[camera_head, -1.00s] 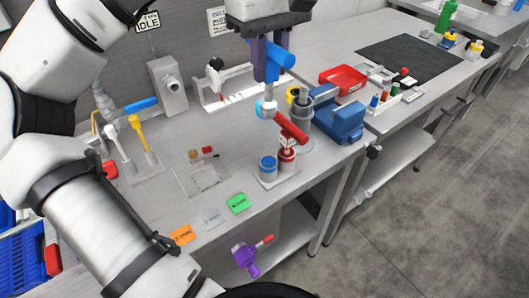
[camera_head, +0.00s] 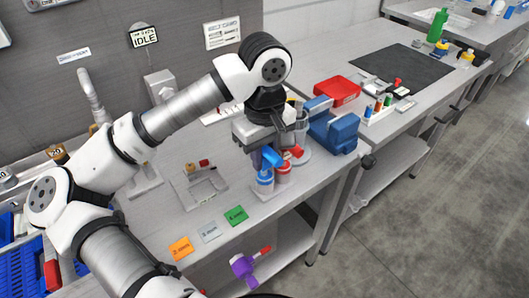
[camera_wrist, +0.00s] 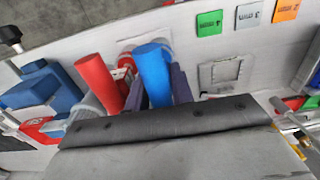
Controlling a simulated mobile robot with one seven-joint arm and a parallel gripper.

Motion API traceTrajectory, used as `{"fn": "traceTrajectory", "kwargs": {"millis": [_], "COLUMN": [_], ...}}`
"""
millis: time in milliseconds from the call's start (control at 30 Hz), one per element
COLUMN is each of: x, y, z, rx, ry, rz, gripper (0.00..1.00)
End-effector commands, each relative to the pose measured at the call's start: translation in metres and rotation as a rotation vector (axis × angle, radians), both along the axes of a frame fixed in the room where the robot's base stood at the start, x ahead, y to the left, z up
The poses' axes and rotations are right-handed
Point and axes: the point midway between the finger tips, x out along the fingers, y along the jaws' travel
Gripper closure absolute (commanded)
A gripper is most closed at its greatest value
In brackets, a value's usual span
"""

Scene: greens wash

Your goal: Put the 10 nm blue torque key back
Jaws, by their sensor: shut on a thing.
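The blue torque key shows a blue handle in the head view (camera_head: 272,156) and in the wrist view (camera_wrist: 152,72). My gripper (camera_head: 258,160) has dark purple fingers shut on it, also seen in the wrist view (camera_wrist: 158,92). The key is low over the blue holder (camera_head: 265,178) of a small two-place stand at the bench's front. I cannot tell whether its tip is inside the holder. A red key (camera_head: 294,153), also in the wrist view (camera_wrist: 97,78), leans in the red holder (camera_head: 283,173) close beside it. My arm and fingers hide part of both keys.
A blue vise (camera_head: 335,132) stands just right of the stand. A grey fixture plate (camera_head: 203,190) lies to the left. Orange (camera_head: 181,248), white (camera_head: 210,232) and green (camera_head: 236,215) cards lie along the front edge. A purple tool (camera_head: 243,267) is lower down.

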Motion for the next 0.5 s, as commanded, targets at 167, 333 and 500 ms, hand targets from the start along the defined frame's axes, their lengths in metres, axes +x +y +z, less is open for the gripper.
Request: {"fn": "traceTrajectory", "kwargs": {"millis": [167,333,500], "x": [0.0000,0.0001,0.0000], "y": [0.0001,0.0002,0.0001], "z": [-0.0030,-0.0045,-0.0035], "rx": [0.001,0.001,0.001], "ry": [-0.002,-0.001,-0.001], "rz": [0.000,0.000,0.000], "gripper": [1.00,1.00,0.68]}}
